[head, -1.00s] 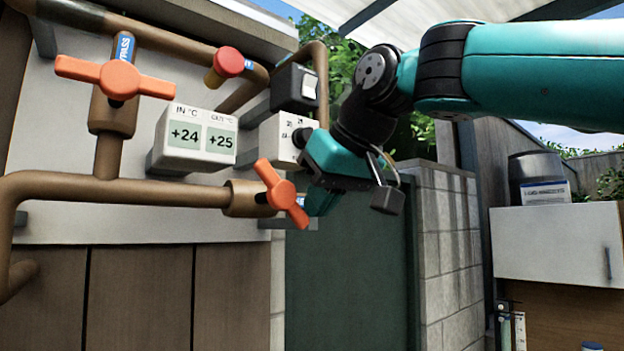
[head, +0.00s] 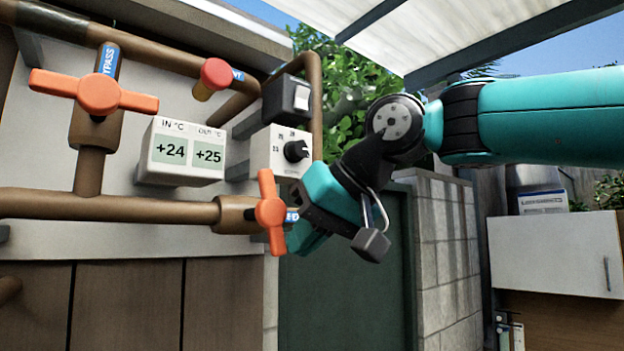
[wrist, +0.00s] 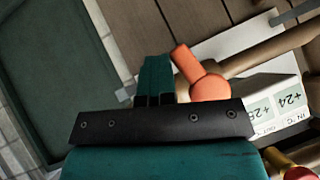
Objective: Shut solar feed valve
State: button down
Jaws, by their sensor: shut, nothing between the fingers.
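The solar feed valve has an orange two-armed handle (head: 270,212) on the right end of the horizontal brown pipe. Its handle stands nearly upright, tilted slightly, across the pipe. A blue label, partly hidden, shows just right of it. My gripper (head: 298,238) is shut and empty, close to the right of the handle's lower arm. In the wrist view the shut fingers (wrist: 156,66) lie beside the orange handle (wrist: 196,75). I cannot tell whether they touch it; the handle's other arm is hidden there behind the gripper body.
The orange bypass handle (head: 98,94) is at upper left. A red knob (head: 215,75), a temperature display (head: 180,152) reading +24 and +25, a dial box (head: 278,152) and a switch box (head: 287,98) crowd the wall above. Below the pipe are brown panels (head: 130,300).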

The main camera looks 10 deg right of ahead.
jog(key=shift+a+f+y+p, duration=0.15)
jog(key=shift+y+p, duration=0.2)
jog(key=shift+y, duration=0.05)
dwell(0.9)
dwell(0.3)
